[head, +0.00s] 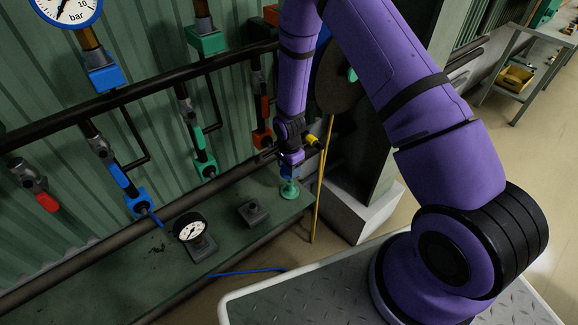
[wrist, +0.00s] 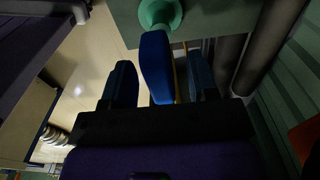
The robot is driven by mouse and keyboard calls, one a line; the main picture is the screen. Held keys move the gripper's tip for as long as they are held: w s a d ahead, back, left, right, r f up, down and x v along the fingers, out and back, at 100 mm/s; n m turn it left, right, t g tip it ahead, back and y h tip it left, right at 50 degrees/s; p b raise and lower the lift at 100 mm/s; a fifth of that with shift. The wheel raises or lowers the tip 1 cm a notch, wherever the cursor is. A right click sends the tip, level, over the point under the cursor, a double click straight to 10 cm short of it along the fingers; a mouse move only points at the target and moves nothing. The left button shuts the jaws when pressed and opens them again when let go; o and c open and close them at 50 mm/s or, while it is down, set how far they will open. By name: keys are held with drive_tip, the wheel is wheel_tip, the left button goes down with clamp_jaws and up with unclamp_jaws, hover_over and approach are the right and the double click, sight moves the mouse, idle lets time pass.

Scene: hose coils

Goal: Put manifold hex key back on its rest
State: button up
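The hex key's blue handle (wrist: 157,68) lies between the two fingers of my gripper (wrist: 162,82) in the wrist view. Narrow gaps show beside the handle, so the fingers look open around it. The green rest (wrist: 160,12), with a round base, is just past the handle's far end. In the head view my gripper (head: 290,160) points down above the green rest (head: 289,190) at the bench's right end, with a bit of blue (head: 289,172) between them. I cannot tell whether the key touches the rest; its shaft is hidden.
The green bench (head: 225,245) also bears a pressure gauge (head: 190,231) and a dark square block (head: 253,212). Pipes with blue, green and red valves run behind it. A yellow pole (head: 320,190) stands close right of my gripper. A blue rod (head: 248,271) shows below the bench edge.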

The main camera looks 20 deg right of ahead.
wheel_tip(320, 180, up, 11)
drive_tip(key=shift+f, duration=0.1)
idle(0.7)
idle(0.4)
drive_tip(key=s+d+r+n+t, duration=0.1)
drive_tip(key=s+r+n, duration=0.1)
drive_tip(key=r, duration=0.7)
drive_tip(key=s+d+r+n+t, duration=0.1)
drive_tip(key=s+d+r+n, duration=0.15)
drive_tip(key=r, duration=0.65)
drive_tip(key=s+d+r+n, duration=0.1)
drive_tip(key=s+r+n, duration=0.1)
drive_tip(key=r, duration=0.7)
drive_tip(key=s+d+r+n+t, duration=0.1)
drive_tip(key=s+r+n, duration=0.3)
drive_tip(key=s+r, duration=0.3)
drive_tip(key=s+d+r+n+t, duration=0.1)
drive_tip(key=s+r+n, duration=0.3)
drive_tip(key=s, duration=1.1)
wheel_tip(320, 180, up, 3)
drive_tip(key=shift+s+d+r+t, duration=0.1)
drive_tip(key=shift+s+d+t, duration=0.25)
drive_tip(key=shift+t, duration=0.25)
